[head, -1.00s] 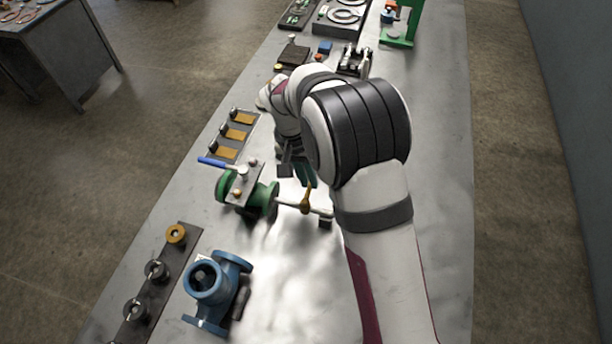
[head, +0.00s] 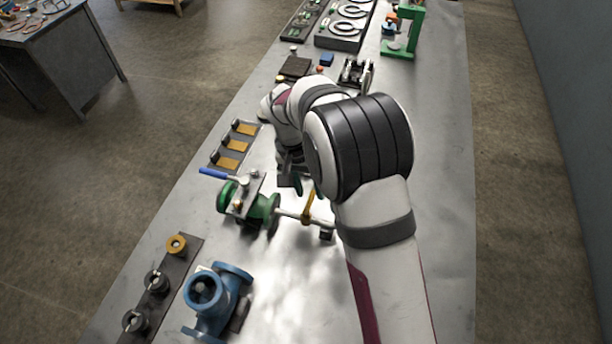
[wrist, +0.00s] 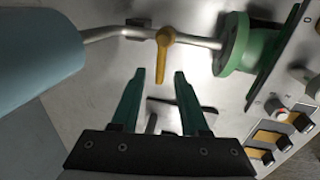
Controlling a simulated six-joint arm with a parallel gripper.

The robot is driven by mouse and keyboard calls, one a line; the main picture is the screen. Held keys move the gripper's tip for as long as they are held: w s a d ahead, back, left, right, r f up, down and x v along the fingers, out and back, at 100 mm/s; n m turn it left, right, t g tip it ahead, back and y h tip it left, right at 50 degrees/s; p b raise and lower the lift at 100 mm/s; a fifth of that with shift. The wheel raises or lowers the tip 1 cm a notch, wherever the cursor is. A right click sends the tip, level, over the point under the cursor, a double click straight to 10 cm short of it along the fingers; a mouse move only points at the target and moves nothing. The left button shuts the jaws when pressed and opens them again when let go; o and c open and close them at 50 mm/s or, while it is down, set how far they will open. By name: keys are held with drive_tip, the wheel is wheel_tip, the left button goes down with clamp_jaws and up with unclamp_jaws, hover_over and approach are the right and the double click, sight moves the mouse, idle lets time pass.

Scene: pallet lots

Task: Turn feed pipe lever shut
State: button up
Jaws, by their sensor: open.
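The yellow lever (head: 308,207) sits on the thin grey feed pipe (head: 289,213), which runs out of the green flanged valve (head: 262,208). In the wrist view the lever (wrist: 164,56) points across the pipe (wrist: 196,40), its free end toward my gripper. My gripper (wrist: 163,76) is open and empty there, its two green fingers on either side of the lever's free end. In the head view my gripper (head: 297,186) is just beyond the pipe and partly hidden by my arm.
A blue-handled lever (head: 218,174) tops the green valve. A panel with yellow plates (head: 228,163) lies behind it. A blue flanged fitting (head: 214,298) and a dark rail with rings (head: 158,284) are in front. Bare bench shows between the blue fitting and my arm.

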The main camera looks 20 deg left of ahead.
drive_tip(key=a+r, duration=0.3)
drive_tip(key=r, duration=1.2)
drive_tip(key=s+d+r+m+t+y, duration=0.1)
drive_tip(key=s+d+r+t+y, duration=0.2)
drive_tip(key=d, duration=0.5)
drive_tip(key=s+d+r+m+y, duration=0.1)
drive_tip(key=s+d+r, duration=0.3)
drive_tip(key=d+r, duration=0.25)
drive_tip(key=s+d+f+m+t, duration=0.2)
drive_tip(key=s+d+f+t, duration=0.15)
drive_tip(key=s+d, duration=0.35)
drive_tip(key=s+f+m+g, duration=0.1)
drive_tip(key=s+f+g, duration=0.5)
drive_tip(key=s, duration=0.4)
drive_tip(key=shift+s+d+f+m+g, duration=0.2)
drive_tip(key=shift+f+m+g, duration=0.2)
drive_tip(key=shift+f, duration=0.4)
